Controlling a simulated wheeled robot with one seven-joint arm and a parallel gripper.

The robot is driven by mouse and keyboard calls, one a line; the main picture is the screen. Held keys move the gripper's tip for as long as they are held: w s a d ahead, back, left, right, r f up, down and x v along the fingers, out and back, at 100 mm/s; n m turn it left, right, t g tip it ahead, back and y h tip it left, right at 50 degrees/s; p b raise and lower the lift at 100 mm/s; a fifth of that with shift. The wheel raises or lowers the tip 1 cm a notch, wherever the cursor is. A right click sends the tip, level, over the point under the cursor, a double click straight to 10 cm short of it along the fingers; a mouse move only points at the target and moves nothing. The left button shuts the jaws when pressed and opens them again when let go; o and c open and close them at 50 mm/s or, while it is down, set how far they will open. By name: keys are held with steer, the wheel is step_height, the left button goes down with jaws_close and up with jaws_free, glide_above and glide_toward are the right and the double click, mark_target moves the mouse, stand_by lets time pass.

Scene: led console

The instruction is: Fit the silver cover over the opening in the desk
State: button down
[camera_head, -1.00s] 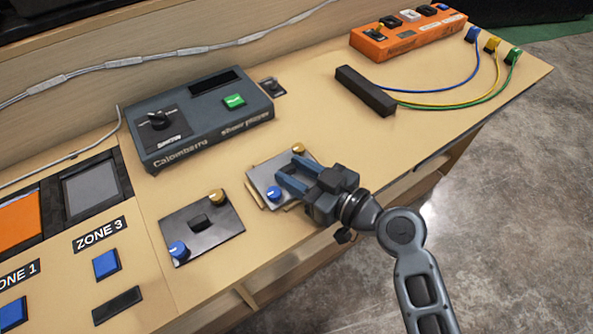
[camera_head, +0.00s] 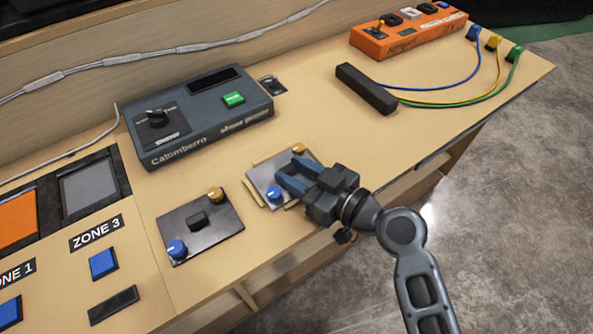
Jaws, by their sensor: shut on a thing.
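The silver cover (camera_head: 262,176) is a flat square plate with a blue knob (camera_head: 274,194) and a yellow knob (camera_head: 298,149) at two corners. It is at the desk's front part, right of the dark panel. My gripper (camera_head: 287,171) reaches over the cover from the right and is shut on it; the fingers hide the part they hold. Pale wooden strips (camera_head: 256,200) show beside the cover's left and back edges. The opening itself is not visible, and I cannot tell whether the cover lies flush or is slightly raised.
A dark panel (camera_head: 217,231) with similar knobs lies to the left. A grey player box (camera_head: 200,130) stands behind. A black bar (camera_head: 366,90) with coloured wires and an orange box (camera_head: 409,33) are at the back right. The desk (camera_head: 330,130) between is clear.

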steer(key=c, duration=0.6)
jaws_free()
steer(key=shift+b+v, duration=0.55)
steer(key=shift+v, duration=3.4)
